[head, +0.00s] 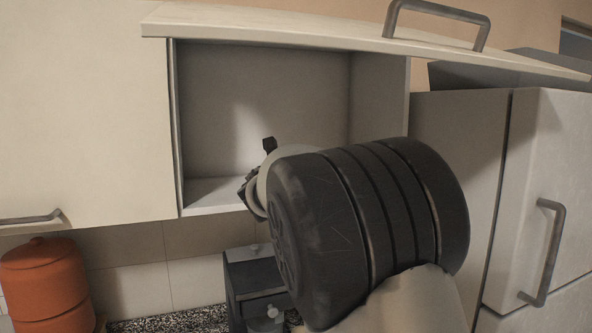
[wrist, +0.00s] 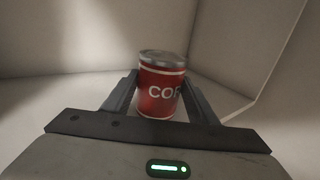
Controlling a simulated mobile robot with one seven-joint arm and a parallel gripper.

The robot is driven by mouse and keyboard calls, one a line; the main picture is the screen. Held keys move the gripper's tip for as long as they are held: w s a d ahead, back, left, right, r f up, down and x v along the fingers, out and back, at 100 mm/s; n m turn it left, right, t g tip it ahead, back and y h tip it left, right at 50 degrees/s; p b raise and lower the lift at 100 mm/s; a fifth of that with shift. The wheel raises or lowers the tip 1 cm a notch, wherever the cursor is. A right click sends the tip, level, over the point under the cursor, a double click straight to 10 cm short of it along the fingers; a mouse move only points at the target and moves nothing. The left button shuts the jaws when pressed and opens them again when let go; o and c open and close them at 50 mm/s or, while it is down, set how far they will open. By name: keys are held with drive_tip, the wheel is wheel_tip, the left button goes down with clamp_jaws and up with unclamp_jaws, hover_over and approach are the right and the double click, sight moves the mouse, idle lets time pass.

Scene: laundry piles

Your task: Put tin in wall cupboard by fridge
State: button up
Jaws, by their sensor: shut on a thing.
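A red tin (wrist: 161,88) with a silver lid and white lettering stands upright between the fingers of my gripper (wrist: 160,98) in the wrist view. My gripper is shut on it. The wall cupboard (head: 265,95) is open, with its door (head: 340,32) raised above the opening; the fridge (head: 545,180) is to its right. In the head view my arm reaches up to the cupboard opening and hides the tin and most of my gripper. The wrist view shows pale cupboard walls around the tin. I cannot tell whether the tin touches the cupboard floor.
The visible cupboard interior looks empty apart from my gripper. A closed cupboard door (head: 80,110) is at the left. Below, an orange pot (head: 45,282) and a dark appliance (head: 255,280) stand on the speckled counter (head: 170,320).

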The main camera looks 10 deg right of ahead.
drive_tip(key=o, duration=1.1)
drive_tip(key=shift+f, duration=0.15)
drive_tip(key=o, duration=0.5)
drive_tip(key=shift+c, duration=0.2)
drive_tip(key=shift+r, duration=0.2)
drive_tip(key=b+v, duration=0.2)
drive_tip(key=v, duration=1)
drive_tip(key=s+d+f+m+g, duration=0.7)
drive_tip(key=s+d+f+m, duration=0.4)
drive_tip(key=s+d+m, duration=0.4)
drive_tip(key=s+a+f+m+g+y, duration=0.2)
drive_tip(key=s+a+f+m, duration=0.3)
drive_tip(key=s+m, duration=0.3)
drive_tip(key=s+a+f+m+g+y, duration=0.2)
drive_tip(key=s+a+f+m+y, duration=0.2)
drive_tip(key=s+f+m, duration=0.3)
drive_tip(key=s+m, duration=0.1)
drive_tip(key=s, duration=0.4)
drive_tip(key=shift+a+m+y, duration=0.3)
drive_tip(key=shift+a+y, duration=0.1)
